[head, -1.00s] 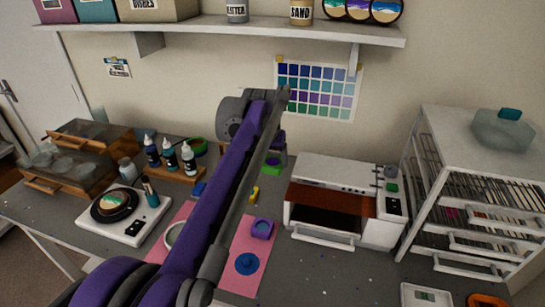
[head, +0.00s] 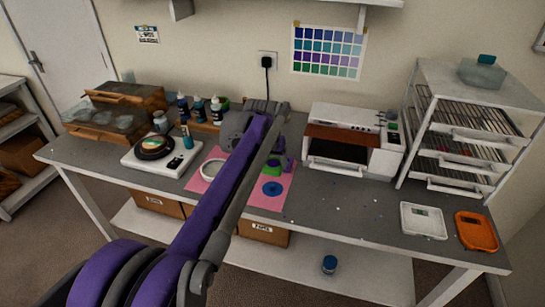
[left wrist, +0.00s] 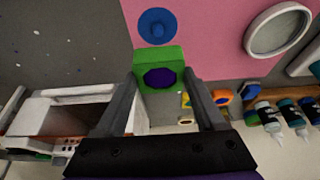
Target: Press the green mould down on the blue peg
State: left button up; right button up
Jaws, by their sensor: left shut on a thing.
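The green mould (left wrist: 158,54) is a block with a dark purple hollow or fill. It sits between the fingers of my left gripper (left wrist: 162,74) in the left wrist view, and the gripper is shut on it. In the head view the green mould (head: 278,172) shows just right of my arm, which partly hides the gripper. The blue peg (left wrist: 157,27) is a round disc with a raised middle on a pink mat (left wrist: 210,35). It also shows in the head view (head: 272,188), just in front of the mould. The mould appears apart from the peg. My right gripper is not in view.
A white ring (head: 212,169) lies on the mat. A white oven (head: 352,140) stands behind right, bottles (head: 199,108) and a turntable (head: 155,148) to the left. The table's front middle is mostly clear.

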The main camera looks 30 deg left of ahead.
aim_at(273, 184)
pick_arm(q)
jog(key=shift+s+f, duration=0.2)
jog(key=shift+s, duration=0.15)
jog(key=shift+w+f+b, duration=0.15)
jog(key=shift+f+b, duration=0.25)
jog(key=shift+f, duration=0.15)
notch_tip(273, 184, down, 4)
jog(key=b, duration=0.3)
jog(key=shift+r, duration=0.1)
jog(key=shift+f, duration=0.65)
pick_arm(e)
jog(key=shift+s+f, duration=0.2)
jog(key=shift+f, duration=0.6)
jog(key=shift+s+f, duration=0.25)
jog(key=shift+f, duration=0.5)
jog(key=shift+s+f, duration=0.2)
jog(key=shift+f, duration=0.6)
pick_arm(q)
jog(key=shift+f+b, duration=0.55)
jog(key=shift+f, duration=0.2)
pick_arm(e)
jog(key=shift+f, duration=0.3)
pick_arm(q)
jog(key=o, duration=1.2)
jog(key=shift+o, duration=0.2)
